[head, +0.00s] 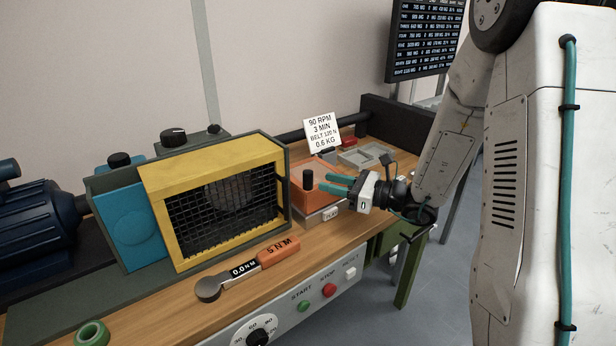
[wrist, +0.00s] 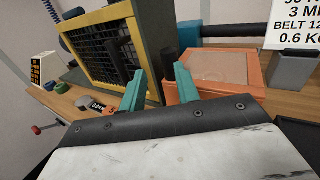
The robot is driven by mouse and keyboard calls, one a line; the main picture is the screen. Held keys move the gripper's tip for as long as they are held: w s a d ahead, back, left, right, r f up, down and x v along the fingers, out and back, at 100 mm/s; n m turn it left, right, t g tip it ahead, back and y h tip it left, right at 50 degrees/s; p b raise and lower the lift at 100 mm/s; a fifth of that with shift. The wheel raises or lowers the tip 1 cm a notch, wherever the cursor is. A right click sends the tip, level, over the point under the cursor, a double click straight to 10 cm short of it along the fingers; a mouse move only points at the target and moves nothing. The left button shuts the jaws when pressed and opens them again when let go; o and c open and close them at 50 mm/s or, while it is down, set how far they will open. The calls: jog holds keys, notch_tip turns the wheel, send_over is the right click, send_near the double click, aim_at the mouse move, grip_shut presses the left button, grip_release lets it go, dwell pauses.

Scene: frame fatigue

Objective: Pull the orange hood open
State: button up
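The orange hood (head: 300,198) is a low box on the bench, just right of the yellow mesh guard (head: 216,158). It looks closed, and a dark upright post (head: 308,180) shows in front of it in the head view. In the wrist view the hood (wrist: 236,93) has a pale, see-through top panel. In the wrist view my gripper (wrist: 160,70) points at the gap between the yellow guard (wrist: 155,40) and the hood. The right finger overlaps the hood's left edge; contact cannot be told.
A torque wrench with an orange handle (head: 278,251) lies on the bench front. A white sign (head: 322,132) and a grey tray (head: 365,155) stand behind the hood. A blue motor (head: 35,220) is at far left. Front panel has START and STOP buttons (head: 329,290).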

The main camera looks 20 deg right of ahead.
aim_at(308, 176)
jog(key=shift+m+t, duration=0.3)
jog(key=shift+m, duration=0.1)
jog(key=x, duration=0.5)
jog(key=w+d+f+x, duration=0.1)
jog(key=x, duration=0.1)
jog(key=shift+w+a+r, duration=0.1)
jog(key=shift+a, duration=0.15)
grip_shut()
